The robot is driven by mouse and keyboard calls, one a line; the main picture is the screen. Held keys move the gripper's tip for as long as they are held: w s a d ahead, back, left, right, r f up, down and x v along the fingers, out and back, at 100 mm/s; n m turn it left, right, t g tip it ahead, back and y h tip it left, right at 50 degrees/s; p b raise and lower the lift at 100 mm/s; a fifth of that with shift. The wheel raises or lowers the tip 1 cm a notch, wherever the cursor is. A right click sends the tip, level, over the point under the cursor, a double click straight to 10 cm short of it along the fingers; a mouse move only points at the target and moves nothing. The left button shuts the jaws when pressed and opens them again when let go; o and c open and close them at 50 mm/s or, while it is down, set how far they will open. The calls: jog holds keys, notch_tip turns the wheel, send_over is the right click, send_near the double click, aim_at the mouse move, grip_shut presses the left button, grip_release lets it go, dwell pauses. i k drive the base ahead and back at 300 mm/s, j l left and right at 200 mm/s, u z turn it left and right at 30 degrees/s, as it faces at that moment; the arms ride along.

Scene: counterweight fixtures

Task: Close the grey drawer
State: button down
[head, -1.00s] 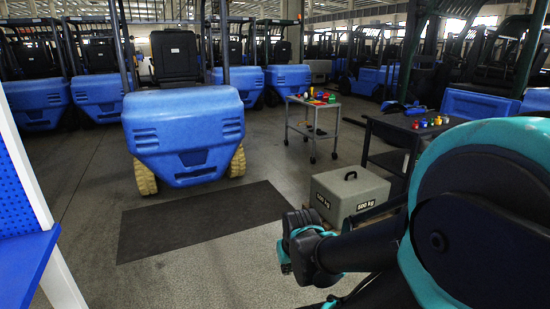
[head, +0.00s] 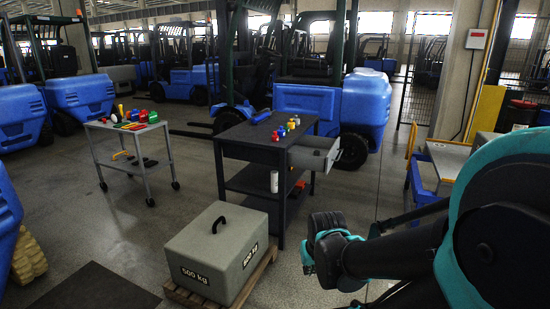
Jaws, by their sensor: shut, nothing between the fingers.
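The grey drawer (head: 314,155) sticks out, open, from the right end of a dark workbench (head: 250,152) in the middle of the head view. Its front panel faces right, and its inside shows partly from above. My gripper (head: 311,258) is at the lower right, nearer to me than the workbench and well apart from the drawer. It is shut and empty; its fingertips are small in this view.
A 500 kg grey weight (head: 215,250) on a wooden pallet (head: 262,268) stands before the workbench. A wheeled trolley (head: 150,165) with tools stands left. A blue forklift (head: 365,105) is behind the drawer. Floor (head: 375,205) right of the workbench looks free.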

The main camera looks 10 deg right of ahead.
aim_at(300, 156)
jog(key=i+l+z, duration=0.25)
jog(key=i, duration=0.5)
jog(key=i+z, duration=0.25)
jog(key=i, duration=0.5)
jog(key=i+l+u, duration=0.3)
jog(key=i+l, duration=0.15)
jog(key=i+l+u, duration=0.3)
jog(key=i+l, duration=0.2)
jog(key=l, duration=0.1)
